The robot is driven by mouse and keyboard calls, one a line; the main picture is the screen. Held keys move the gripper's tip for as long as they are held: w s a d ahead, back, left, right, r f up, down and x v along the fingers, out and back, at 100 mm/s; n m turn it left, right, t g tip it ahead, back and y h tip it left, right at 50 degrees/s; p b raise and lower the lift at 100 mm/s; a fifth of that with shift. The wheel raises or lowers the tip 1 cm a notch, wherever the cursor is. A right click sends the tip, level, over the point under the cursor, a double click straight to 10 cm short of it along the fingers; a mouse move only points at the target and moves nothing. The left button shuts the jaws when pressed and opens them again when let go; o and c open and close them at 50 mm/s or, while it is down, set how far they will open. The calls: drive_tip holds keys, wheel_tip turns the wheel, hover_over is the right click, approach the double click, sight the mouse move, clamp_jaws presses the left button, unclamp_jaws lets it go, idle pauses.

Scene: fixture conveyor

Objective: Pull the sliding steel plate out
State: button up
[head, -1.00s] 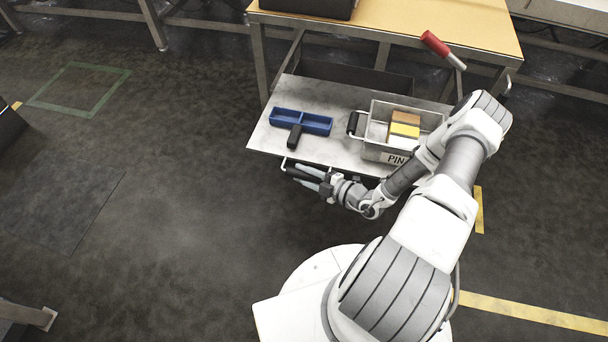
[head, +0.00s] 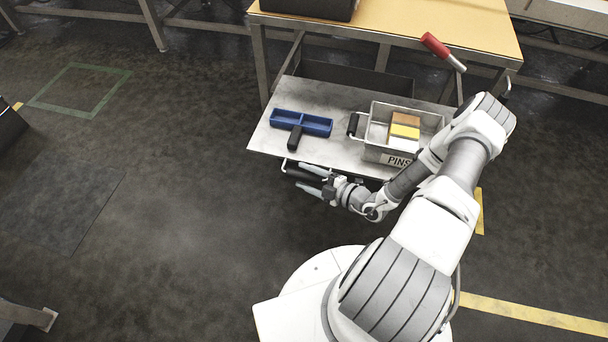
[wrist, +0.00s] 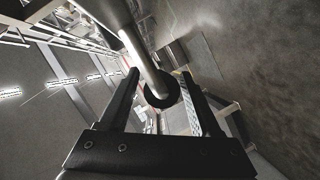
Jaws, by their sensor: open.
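The steel plate (head: 338,150) juts out from under the workbench, with a blue divided tray and a grey bin on it. A pull handle (head: 288,166) with a pale bent bar and dark grip sticks out below its front left edge. My gripper (head: 307,179) is at this handle, with its fingers on either side of the dark grip. In the wrist view, my gripper (wrist: 160,76) is open, and the handle's bar (wrist: 145,60) runs between the fingers to a dark round end. Contact with the fingers cannot be told. My arm hides the plate's right front.
The blue tray (head: 317,123) has a black block (head: 295,138) beside it. The grey bin (head: 384,155), labelled PINS, holds tan, yellow and white blocks. A red-handled lever (head: 435,45) rises by the wooden bench (head: 410,18). The floor (head: 170,220) at front left is clear.

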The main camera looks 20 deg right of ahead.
drive_tip(key=p+v, duration=0.3)
drive_tip(key=v, duration=1.3)
drive_tip(key=shift+s+d, duration=0.2)
drive_tip(key=shift+s, duration=0.05)
drive_tip(key=shift+r, duration=0.15)
drive_tip(key=w+a+r+n+g, duration=0.15)
drive_tip(key=r+n+g, duration=0.25)
drive_tip(key=r+n, duration=0.45)
drive_tip(key=w+a+r+n+g, duration=0.1)
drive_tip(key=a+r+n+g, duration=0.2)
drive_tip(key=r+n, duration=0.5)
drive_tip(key=w+a+r+n+g, duration=0.1)
drive_tip(key=a+r+n+g, duration=0.25)
drive_tip(key=r+n, duration=0.5)
drive_tip(key=s+a+r+n+t+h, duration=0.2)
drive_tip(key=s+a+r+n+h, duration=0.1)
drive_tip(key=r+n, duration=0.7)
drive_tip(key=s+a+r+n+t+h, duration=0.1)
drive_tip(key=s+a+r+n+h, duration=0.2)
drive_tip(key=n, duration=1.5)
drive_tip(key=shift+s+r+t+h, duration=0.35)
drive_tip(key=shift+s+r+h, duration=1.4)
drive_tip(key=shift+r, duration=1.6)
drive_tip(key=shift+d, duration=0.15)
